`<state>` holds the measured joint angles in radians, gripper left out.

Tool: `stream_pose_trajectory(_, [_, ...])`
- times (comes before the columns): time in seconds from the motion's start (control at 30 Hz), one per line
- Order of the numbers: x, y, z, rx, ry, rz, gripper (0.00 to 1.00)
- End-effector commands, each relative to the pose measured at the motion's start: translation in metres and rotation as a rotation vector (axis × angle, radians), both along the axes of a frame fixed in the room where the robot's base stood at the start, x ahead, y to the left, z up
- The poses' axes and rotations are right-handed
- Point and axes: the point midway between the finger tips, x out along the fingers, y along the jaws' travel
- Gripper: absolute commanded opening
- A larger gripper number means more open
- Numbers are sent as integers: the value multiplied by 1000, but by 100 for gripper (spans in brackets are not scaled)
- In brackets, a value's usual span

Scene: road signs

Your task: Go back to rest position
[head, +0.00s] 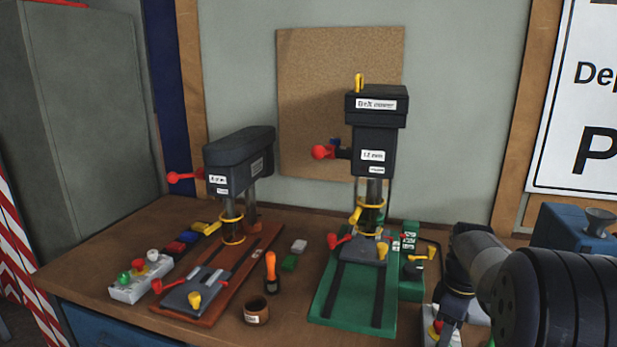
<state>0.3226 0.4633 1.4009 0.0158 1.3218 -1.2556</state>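My arm enters at the lower right of the head view. Its grey and black links block part of the bench there. My gripper (447,322) points down at the bench's front right, by a pale box with a red part. Its fingertips are small and partly cut off by the frame edge, so I cannot tell whether it is open or shut or holds anything.
A workbench (110,243) bears a smaller drill press (240,158) at left and a taller drill press (376,135) on a green base. An orange-handled screwdriver (270,265), a brown cup (256,312) and a button box (140,283) stand in front. A blue machine (565,240) is at right.

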Motion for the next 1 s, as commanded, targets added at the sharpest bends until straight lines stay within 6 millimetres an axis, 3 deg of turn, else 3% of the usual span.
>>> stream_pose_trajectory(0.2, [2, -2, 42, -1, -3, -2, 39])
stream_pose_trajectory(0.4, [3, -2, 66, -1, -2, -3, 39])
stream_pose_trajectory(1.0, [0, 0, 75, 0, 7, -5, 39])
